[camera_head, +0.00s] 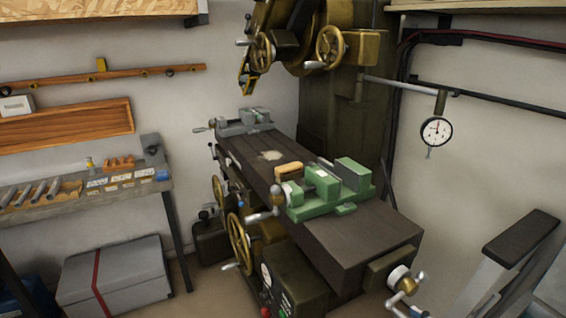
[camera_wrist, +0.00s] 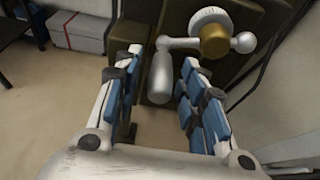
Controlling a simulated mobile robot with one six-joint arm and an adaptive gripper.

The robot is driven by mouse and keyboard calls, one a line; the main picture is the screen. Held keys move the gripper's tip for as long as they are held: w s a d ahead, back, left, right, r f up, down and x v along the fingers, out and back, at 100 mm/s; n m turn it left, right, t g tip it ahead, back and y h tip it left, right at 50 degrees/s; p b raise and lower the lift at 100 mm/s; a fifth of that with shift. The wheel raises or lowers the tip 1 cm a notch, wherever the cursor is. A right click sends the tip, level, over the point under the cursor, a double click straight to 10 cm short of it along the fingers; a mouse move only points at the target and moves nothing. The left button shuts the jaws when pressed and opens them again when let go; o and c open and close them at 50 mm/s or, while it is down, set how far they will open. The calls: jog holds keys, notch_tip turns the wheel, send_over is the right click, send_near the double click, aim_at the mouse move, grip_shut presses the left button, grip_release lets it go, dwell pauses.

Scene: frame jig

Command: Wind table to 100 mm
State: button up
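The machine table (camera_head: 362,236) is a long dark slab running from the back left to the front right in the head view. At its near right end is a silver crank with a pale dial (camera_head: 399,277). In the wrist view the crank (camera_wrist: 190,42) has a brass hub, a ball at its right end and a grip (camera_wrist: 162,78) pointing toward me. My gripper (camera_wrist: 162,60) is open, its blue-padded fingers on either side of the grip with gaps visible. Whether the grip lies fully between the fingers in depth is unclear. No table position is readable.
A green vise (camera_head: 322,190) and a grey vise (camera_head: 243,122) sit on the table. A dial gauge (camera_head: 436,131) hangs at right. A brass handwheel (camera_head: 238,243) is on the machine's front. A grey box (camera_head: 115,280) stands on the floor left, beneath a bench (camera_head: 95,196).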

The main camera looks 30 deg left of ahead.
jog(key=shift+o, duration=0.6)
jog(key=shift+s+d+r, duration=0.1)
jog(key=shift+d, duration=0.15)
jog(key=p+v, duration=0.2)
jog(key=v, duration=0.5)
jog(key=shift+p, duration=0.3)
